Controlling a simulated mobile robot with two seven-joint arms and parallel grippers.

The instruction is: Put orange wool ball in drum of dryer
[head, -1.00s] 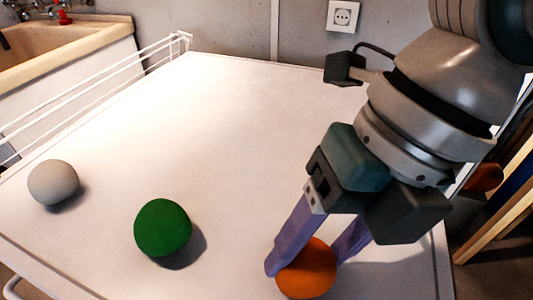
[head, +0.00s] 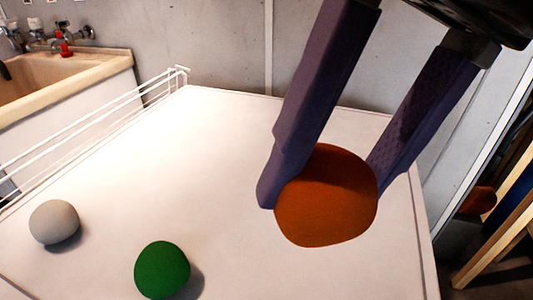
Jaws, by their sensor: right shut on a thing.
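The orange wool ball (head: 326,205) is between the two purple fingers of my right gripper (head: 318,190). The gripper is shut on it and holds it up above the white tabletop, close to the camera. The left finger covers part of the ball's upper left side, and the right finger touches its right side. My left gripper is not in view. The dryer and its drum are not in view.
A green ball (head: 162,270) and a light grey ball (head: 54,222) rest on the white tabletop (head: 200,160). White rails run along the left edge. A sink (head: 80,75) stands at the back left. Wooden boards (head: 500,230) lean at the right.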

